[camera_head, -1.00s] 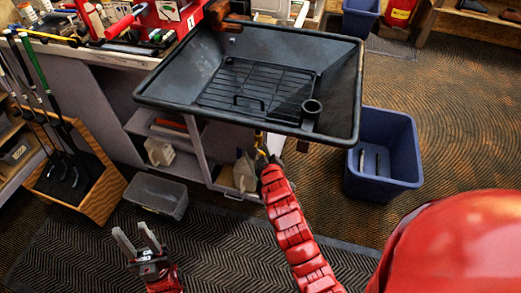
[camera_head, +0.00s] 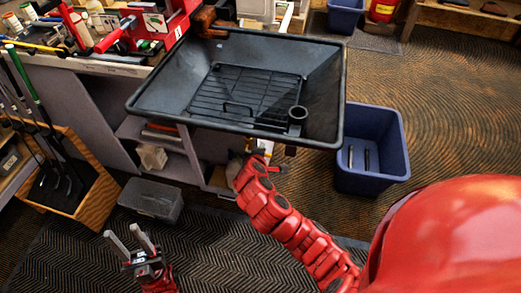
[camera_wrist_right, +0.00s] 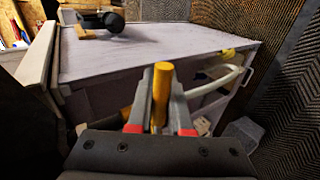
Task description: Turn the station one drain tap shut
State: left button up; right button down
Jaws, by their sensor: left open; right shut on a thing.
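The drain tap shows as a yellow lever (camera_wrist_right: 161,82) in the right wrist view. My right gripper (camera_wrist_right: 160,104) is shut on it, one finger on each side; the lever's tip stands out past the fingers. In the head view, my right gripper (camera_head: 256,146) is small and partly hidden below the front edge of the black drain tray (camera_head: 185,119). The tap's body and outlet cannot be made out there. My left gripper (camera_head: 130,237) is open and empty, low over the dark mat at the lower left.
A blue bin (camera_head: 395,162) with dark bars inside stands right of the tray. A grey tub (camera_head: 152,200) and a wooden club rack (camera_head: 95,190) are at left. Grey shelving (camera_head: 100,115) stands under the bench. A pale curved hose (camera_wrist_right: 215,82) passes beside my right gripper.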

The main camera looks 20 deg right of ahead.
jog(key=shift+r, duration=0.1)
dwell(0.5)
jog(key=c, duration=0.8)
grip_release()
jog(key=shift+c, duration=0.2)
jog(key=p+v, duration=0.5)
jog(key=v, duration=1.2)
jog(key=shift+a, duration=0.2)
jog(key=shift+s, duration=0.15)
